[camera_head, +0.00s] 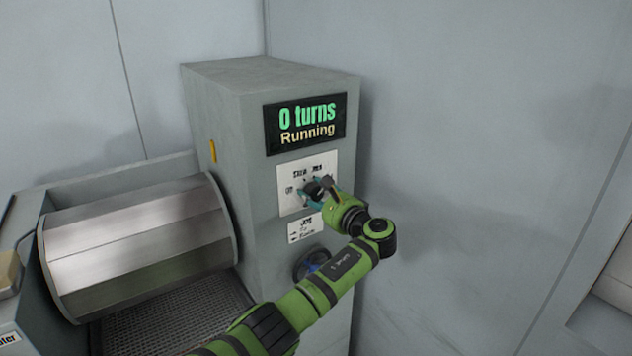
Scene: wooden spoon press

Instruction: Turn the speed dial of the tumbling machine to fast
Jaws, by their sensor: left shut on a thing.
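The tumbling machine's grey control cabinet (222,110) stands in the middle of the head view. Its display (306,123) reads "0 turns" and "Running". Below it is a white dial plate (290,205) with small labels around the dial, too blurred to read surely. The speed dial (312,189) is dark and mostly hidden by my left gripper (316,190). The left gripper is at the plate, its fingers shut on the dial. The dial's setting cannot be made out. My right gripper is not in view.
A metal drum (140,240) lies left of the cabinet, above a perforated tray (180,315). A second, dark and blue knob (312,263) sits lower on the cabinet, close to my left arm. Plain grey walls stand behind, with open space to the right.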

